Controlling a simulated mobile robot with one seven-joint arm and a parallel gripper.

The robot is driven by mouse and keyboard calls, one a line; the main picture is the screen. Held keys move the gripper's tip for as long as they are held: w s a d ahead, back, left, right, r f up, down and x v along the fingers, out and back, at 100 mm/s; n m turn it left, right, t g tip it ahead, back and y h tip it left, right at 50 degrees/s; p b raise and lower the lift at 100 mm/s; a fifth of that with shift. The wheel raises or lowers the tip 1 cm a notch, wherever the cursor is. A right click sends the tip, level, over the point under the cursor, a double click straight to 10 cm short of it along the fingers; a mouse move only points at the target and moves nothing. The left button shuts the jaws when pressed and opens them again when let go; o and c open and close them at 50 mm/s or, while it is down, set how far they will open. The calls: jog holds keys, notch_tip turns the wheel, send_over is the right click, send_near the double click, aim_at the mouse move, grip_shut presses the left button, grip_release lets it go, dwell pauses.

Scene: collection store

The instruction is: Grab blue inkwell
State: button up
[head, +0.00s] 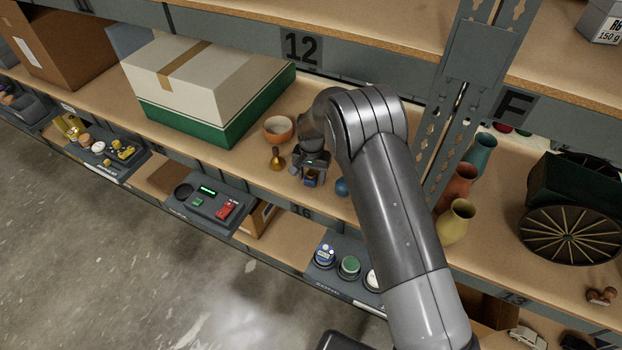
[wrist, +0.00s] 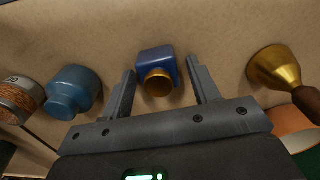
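The blue inkwell (wrist: 158,66) is a small dark-blue block with a round brass cap. In the wrist view it stands between the two spread fingers of my gripper (wrist: 160,88), with a gap on each side. In the head view the inkwell (head: 310,181) shows just below my gripper (head: 312,172) on the shelf board, partly hidden by the fingers. My gripper is open, and its fingers do not appear to touch the inkwell.
A blue round bottle (wrist: 74,92) stands left of the fingers in the wrist view, with a speckled jar (wrist: 18,98) beyond it. A brass bell (wrist: 276,68) with a dark handle is on the right. An orange bowl (head: 278,129) and a large box (head: 205,85) stand behind.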

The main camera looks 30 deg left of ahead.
jog(key=c, duration=0.9)
jog(key=shift+r, duration=0.15)
jog(key=shift+c, duration=0.2)
